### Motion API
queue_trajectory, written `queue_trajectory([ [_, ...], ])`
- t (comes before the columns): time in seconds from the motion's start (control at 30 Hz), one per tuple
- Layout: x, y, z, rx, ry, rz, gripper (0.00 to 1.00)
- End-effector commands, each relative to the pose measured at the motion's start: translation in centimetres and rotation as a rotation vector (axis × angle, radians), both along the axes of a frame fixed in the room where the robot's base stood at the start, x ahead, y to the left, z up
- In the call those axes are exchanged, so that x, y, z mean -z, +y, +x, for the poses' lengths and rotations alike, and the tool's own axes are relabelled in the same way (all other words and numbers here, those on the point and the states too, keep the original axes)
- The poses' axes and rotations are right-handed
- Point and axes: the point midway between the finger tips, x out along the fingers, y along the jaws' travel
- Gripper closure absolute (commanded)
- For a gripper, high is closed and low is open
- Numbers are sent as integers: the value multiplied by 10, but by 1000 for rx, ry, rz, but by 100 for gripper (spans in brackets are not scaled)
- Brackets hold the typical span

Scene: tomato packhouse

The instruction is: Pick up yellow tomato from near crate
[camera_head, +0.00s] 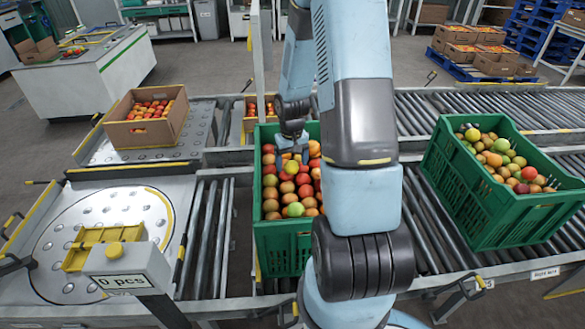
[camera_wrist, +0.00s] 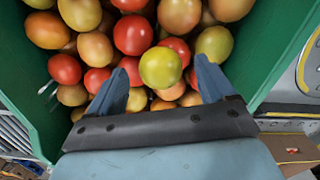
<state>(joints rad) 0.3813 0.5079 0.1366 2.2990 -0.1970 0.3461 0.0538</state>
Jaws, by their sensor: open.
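A yellow-green tomato (camera_wrist: 160,67) lies on top of the pile in the near crate and shows between my fingers in the wrist view. My gripper (camera_wrist: 160,82) is open, its two blue fingers apart on either side of that tomato; whether they touch it I cannot tell. In the head view my gripper (camera_head: 292,150) is low over the green crate (camera_head: 282,245), which is full of red, orange and greenish tomatoes. My arm hides the crate's right part. Another yellowish tomato (camera_wrist: 214,43) lies farther up and right in the wrist view.
A second green crate (camera_head: 500,215) of tomatoes stands tilted on the rollers at right. A cardboard box (camera_head: 145,132) of tomatoes stands at left. A round plate (camera_head: 100,230) with a yellow frame (camera_head: 95,245) and a "0 pcs" display (camera_head: 122,282) is at front left. The crate walls flank my gripper.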

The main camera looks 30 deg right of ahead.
Motion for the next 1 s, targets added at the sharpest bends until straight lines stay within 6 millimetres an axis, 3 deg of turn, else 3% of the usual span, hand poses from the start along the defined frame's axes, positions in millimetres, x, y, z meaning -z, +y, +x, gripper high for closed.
queue_trajectory([
  [0.2,17,1,1,-1,-3,0,17],
  [0.47,18,0,1,-1,-3,0,17],
  [0.9,18,0,1,0,-3,0,59],
  [1.0,18,0,1,0,-3,0,61],
])
